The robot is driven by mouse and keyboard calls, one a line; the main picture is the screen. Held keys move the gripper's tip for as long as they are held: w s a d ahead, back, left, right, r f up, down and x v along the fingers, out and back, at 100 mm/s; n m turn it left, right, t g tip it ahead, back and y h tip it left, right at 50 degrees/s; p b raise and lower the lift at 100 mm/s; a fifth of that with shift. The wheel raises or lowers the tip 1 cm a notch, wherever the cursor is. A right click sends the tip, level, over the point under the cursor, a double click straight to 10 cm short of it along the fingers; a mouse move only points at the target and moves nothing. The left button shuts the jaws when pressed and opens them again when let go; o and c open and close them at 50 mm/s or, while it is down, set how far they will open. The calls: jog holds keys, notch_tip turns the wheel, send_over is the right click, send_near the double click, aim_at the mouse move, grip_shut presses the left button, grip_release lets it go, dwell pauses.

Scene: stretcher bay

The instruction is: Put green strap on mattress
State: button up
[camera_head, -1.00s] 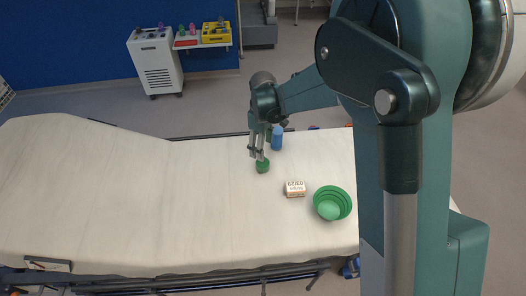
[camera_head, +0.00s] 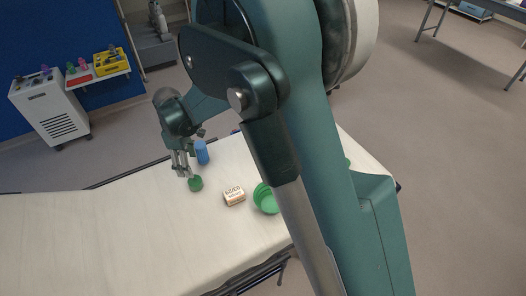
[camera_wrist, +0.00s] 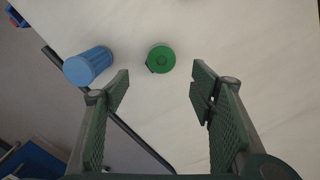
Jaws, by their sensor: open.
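The green strap (camera_head: 195,184) is a small rolled green piece lying on the pale mattress (camera_head: 120,215), near its far edge. In the wrist view the green strap (camera_wrist: 161,59) shows as a round green roll with a small dark part at its lower left. My gripper (camera_head: 185,175) is right by it in the head view. In the wrist view my gripper (camera_wrist: 160,88) is open and empty, with the strap ahead of and between the line of its two fingers, apart from both.
A blue ribbed cylinder (camera_wrist: 90,66) stands close to the left finger; it also shows in the head view (camera_head: 202,152). A small labelled box (camera_head: 234,196) and a green bowl (camera_head: 265,198) lie to the right. A white cart (camera_head: 50,110) stands beyond the mattress.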

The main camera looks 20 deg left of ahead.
jog(key=w+d+r+m+t+y, duration=0.1)
jog(key=w+d+r+m, duration=0.15)
jog(key=d+r, duration=0.7)
jog(key=w+d+r+m+t, duration=0.15)
jog(key=d+r+m, duration=0.3)
jog(key=d, duration=1.05)
jog(key=w+d+r+m+y, duration=0.1)
jog(key=w+d+r+m, duration=0.1)
jog(key=d+r, duration=0.8)
jog(key=s+d+r+m+t, duration=0.1)
jog(key=s+d+m, duration=0.2)
jog(key=d, duration=0.7)
jog(key=s+d+r+m+t, duration=0.2)
jog(key=s+d+m, duration=0.15)
jog(key=d, duration=0.75)
jog(key=s+d+f+m+t+h, duration=0.1)
jog(key=s+d+m, duration=0.3)
jog(key=s+d, duration=0.6)
jog(key=d+f+h, duration=0.1)
jog(key=d, duration=0.1)
jog(key=shift+s+d+f+t, duration=0.2)
jog(key=shift+s+d+t, duration=0.15)
